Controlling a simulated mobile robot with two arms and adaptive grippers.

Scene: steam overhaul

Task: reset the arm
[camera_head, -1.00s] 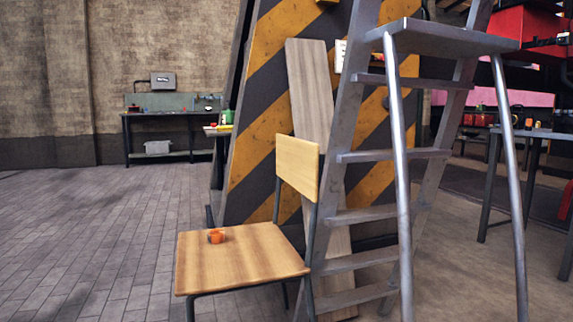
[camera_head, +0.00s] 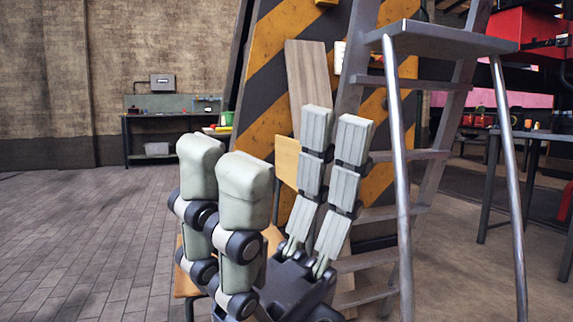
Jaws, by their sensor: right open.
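My right gripper (camera_head: 279,145) has come up from the bottom of the head view, its fingers pointing upward. Its jaws are spread wide apart and nothing shows between them except the background. It stands in front of the wooden chair (camera_head: 286,161) and covers most of the seat. Only part of the chair's backrest and the seat's left edge show. The small orange object on the seat is hidden behind the gripper now. My left gripper is not in view.
A grey metal stepladder (camera_head: 402,150) stands close to the right of my gripper. A wooden plank (camera_head: 307,72) leans on a black-and-yellow striped panel (camera_head: 270,115) behind. A workbench (camera_head: 168,116) stands at the far wall. The paved floor on the left is clear.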

